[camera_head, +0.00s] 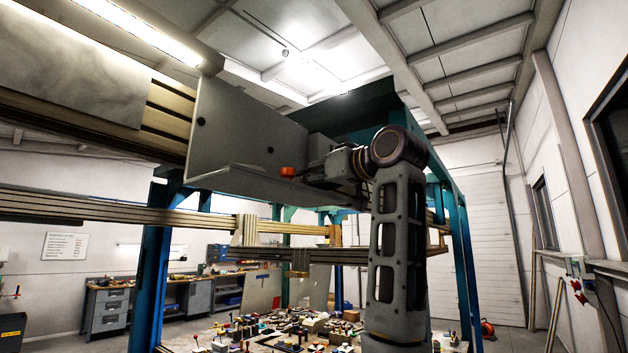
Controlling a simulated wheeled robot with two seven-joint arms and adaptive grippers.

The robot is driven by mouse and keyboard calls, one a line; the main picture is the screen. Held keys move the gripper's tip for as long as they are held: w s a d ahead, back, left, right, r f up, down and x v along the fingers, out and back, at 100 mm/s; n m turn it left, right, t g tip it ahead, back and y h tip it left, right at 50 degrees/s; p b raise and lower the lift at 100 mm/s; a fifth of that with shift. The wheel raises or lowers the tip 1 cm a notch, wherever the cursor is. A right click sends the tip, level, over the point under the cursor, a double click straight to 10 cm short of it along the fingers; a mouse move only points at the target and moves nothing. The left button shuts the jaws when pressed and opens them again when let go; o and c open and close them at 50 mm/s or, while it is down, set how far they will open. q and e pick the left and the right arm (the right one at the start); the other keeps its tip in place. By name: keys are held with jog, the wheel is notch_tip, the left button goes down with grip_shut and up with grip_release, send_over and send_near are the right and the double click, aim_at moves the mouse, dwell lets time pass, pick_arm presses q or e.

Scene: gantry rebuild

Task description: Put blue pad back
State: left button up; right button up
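I cannot single out the blue pad; the many small items on the low table (262,345) are too small to tell apart. One of my arms rises from the bottom right of centre and bends left at its top. I take it to be my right arm. Its end, with the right gripper (318,172), reaches to the grey bracket plate (240,125) on the gantry. The fingers are dark and small there, and I cannot see whether they are open or hold anything. A small orange-red thing (288,172) shows just left of them. My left gripper is not in view.
The blue gantry post (153,265) and horizontal rails (110,207) stand around the arm. Another blue post (466,270) is at right. Grey drawers (108,308) and a workbench line the back wall. Open floor shows at left and right.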

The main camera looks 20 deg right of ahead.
jog(key=shift+r, duration=0.1)
jog(key=shift+s, duration=0.1)
jog(key=b+v, duration=0.4)
jog(key=v, duration=0.8)
dwell(0.8)
